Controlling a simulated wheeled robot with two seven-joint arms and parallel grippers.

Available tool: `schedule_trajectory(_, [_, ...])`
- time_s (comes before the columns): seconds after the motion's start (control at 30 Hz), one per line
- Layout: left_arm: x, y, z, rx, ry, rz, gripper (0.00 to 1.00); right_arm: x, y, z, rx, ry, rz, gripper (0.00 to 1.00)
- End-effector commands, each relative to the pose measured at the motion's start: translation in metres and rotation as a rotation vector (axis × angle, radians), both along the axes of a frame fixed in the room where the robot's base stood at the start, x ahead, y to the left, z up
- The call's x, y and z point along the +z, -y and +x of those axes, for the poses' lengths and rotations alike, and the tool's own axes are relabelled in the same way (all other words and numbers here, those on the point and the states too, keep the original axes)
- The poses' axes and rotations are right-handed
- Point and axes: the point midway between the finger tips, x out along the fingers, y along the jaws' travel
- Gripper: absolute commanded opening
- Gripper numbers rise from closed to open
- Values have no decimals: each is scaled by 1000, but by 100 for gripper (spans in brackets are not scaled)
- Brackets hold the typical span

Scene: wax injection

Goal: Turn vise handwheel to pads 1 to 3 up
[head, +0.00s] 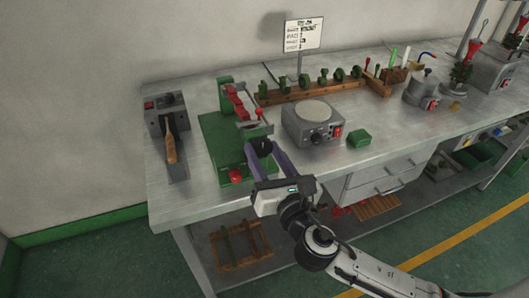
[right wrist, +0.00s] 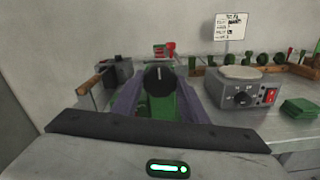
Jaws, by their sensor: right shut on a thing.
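The vise (head: 225,140) is a green stand with red and grey parts on top, near the left of the bench in the head view. Its black handwheel (right wrist: 160,79) shows in the middle of the right wrist view, with a white mark near its top. My right gripper (head: 262,150) reaches in from the front and is shut on the handwheel, one purple finger on each side. The fingers and wheel hide part of the vise behind them. The pad numbers cannot be read. My left gripper is not in view.
A grey box with a wooden-handled tool (head: 171,148) stands left of the vise. A grey hotplate-like unit (head: 313,122) and a green block (head: 359,138) are to the right. A wooden rack (head: 310,92) and a sign (head: 304,34) stand behind. The front left bench top is clear.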

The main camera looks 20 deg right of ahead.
Motion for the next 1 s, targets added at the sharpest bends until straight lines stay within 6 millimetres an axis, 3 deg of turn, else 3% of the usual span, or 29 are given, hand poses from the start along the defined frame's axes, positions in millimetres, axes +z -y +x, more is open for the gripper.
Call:
schedule_trajectory(0.67, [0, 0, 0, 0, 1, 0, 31, -2, 0, -1, 1, -2, -34, 18])
schedule_trajectory(0.7, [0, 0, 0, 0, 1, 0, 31, -2, 0, -1, 1, -2, -35, 47])
schedule_trajectory(0.77, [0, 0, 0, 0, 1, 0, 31, -1, 0, 0, 1, -2, -34, 57])
schedule_trajectory(1.0, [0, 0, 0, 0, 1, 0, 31, -1, 0, 0, 0, 0, -31, 59])
